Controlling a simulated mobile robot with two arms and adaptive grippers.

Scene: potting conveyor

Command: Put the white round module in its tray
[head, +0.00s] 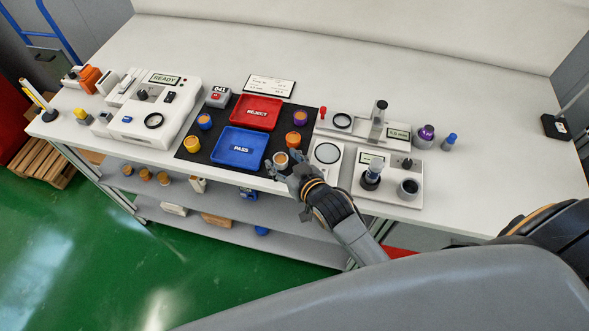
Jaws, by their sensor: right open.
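The blue tray marked PASS (221,160) lies at the middle of the mat's front. The red tray marked REJECT (274,104) lies behind it. Both trays look empty. My left gripper is not in view.
Several orange, blue and purple modules (293,140) stand around the trays on the black mat (228,104). A white device reading READY (185,92) stands left. Gauges and a round plate (327,153) stand right. The bench front edge runs close below the mat.

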